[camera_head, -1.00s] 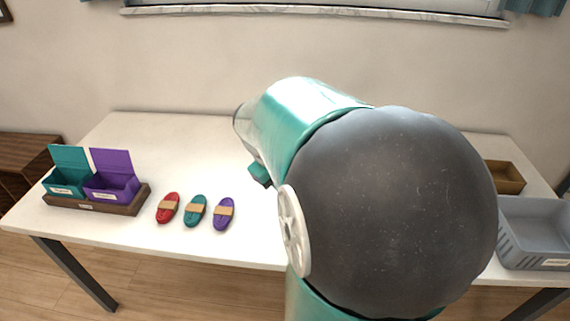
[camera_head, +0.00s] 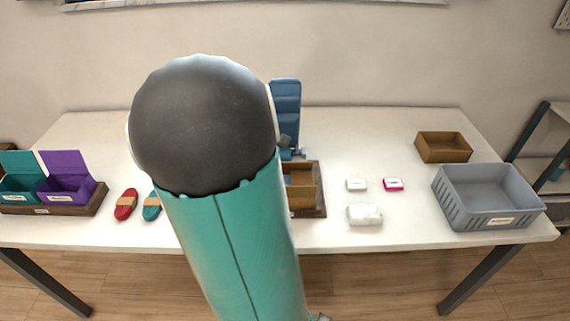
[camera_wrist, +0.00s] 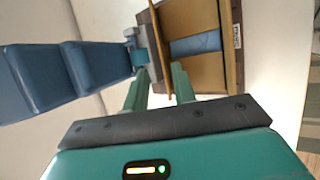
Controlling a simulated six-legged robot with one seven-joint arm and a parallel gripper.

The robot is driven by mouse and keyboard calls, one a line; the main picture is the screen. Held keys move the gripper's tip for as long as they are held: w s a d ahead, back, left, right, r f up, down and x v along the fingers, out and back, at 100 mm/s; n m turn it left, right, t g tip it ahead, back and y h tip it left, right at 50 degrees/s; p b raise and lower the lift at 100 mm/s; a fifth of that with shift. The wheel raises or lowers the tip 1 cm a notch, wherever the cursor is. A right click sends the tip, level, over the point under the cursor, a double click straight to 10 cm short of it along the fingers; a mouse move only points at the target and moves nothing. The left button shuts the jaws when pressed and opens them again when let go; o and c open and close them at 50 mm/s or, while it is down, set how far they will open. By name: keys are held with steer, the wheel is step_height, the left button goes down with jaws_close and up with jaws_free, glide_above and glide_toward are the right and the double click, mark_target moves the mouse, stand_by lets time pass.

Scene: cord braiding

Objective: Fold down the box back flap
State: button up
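The brown box (camera_head: 301,187) sits in a dark wooden tray near the middle of the table, partly hidden by my arm. In the wrist view the box (camera_wrist: 205,75) is seen from above, with a blue thing (camera_wrist: 195,44) inside it. The back flap (camera_wrist: 159,40) shows as a narrow brown strip standing up along the box's left side in that view. My gripper (camera_wrist: 161,68) is open, with its two green fingers apart. The flap's strip appears between them in the picture. I cannot tell whether they touch it.
A tall blue segmented thing (camera_head: 286,102) stands behind the box, close to my gripper. White packets (camera_head: 365,215), a pink item (camera_head: 393,184), a brown bin (camera_head: 443,147) and a grey crate (camera_head: 485,190) stand right. Teal and purple boxes (camera_head: 66,185) and cord bundles (camera_head: 125,204) lie left.

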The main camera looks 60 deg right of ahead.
steer(key=x, duration=0.9)
steer(key=shift+d+f, duration=0.15)
steer(key=shift+f, duration=0.2)
jaws_close()
